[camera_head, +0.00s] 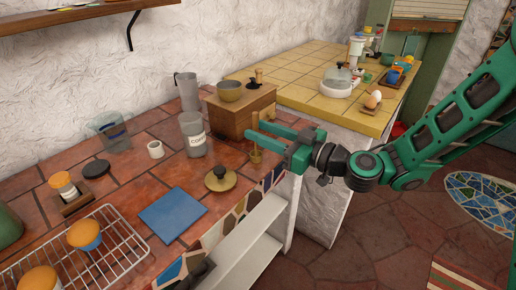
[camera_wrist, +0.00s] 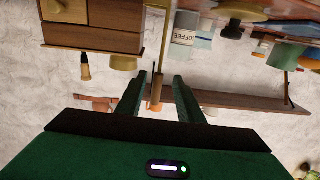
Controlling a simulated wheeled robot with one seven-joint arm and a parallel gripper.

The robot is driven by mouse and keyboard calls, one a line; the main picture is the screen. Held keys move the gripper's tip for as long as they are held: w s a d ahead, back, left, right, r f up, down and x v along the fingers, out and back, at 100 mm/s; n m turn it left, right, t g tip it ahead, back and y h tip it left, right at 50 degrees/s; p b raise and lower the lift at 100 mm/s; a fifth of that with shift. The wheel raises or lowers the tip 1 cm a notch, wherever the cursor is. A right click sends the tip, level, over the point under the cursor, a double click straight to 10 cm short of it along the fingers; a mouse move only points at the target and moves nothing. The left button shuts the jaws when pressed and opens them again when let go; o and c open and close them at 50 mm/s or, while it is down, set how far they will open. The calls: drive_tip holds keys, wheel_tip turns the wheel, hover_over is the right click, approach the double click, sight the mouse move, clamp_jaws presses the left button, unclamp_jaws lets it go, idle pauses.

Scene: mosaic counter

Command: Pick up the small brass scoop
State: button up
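The small brass scoop (camera_head: 256,156) shows in the head view at the counter's right part, just in front of the wooden drawer box. It seems upright, its thin handle rising past my fingertips. My gripper (camera_head: 254,130) reaches in from the right, its two green fingers apart. In the wrist view, which looks upside down, the brass handle (camera_wrist: 164,40) runs lengthwise in line with the gap between the open fingers (camera_wrist: 160,82). I cannot tell whether either finger touches the handle.
The wooden drawer box (camera_head: 238,110) carries a bowl (camera_head: 229,90) and stands close behind my fingers. A coffee canister (camera_head: 193,135) and a brass lid with a dark knob (camera_head: 220,180) are to the left. A blue mat (camera_head: 172,214) and wire rack (camera_head: 125,243) lie nearer.

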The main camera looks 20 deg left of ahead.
drive_tip(key=x, duration=0.6)
drive_tip(key=shift+w, duration=0.15)
drive_tip(key=shift+a, duration=0.1)
clamp_jaws()
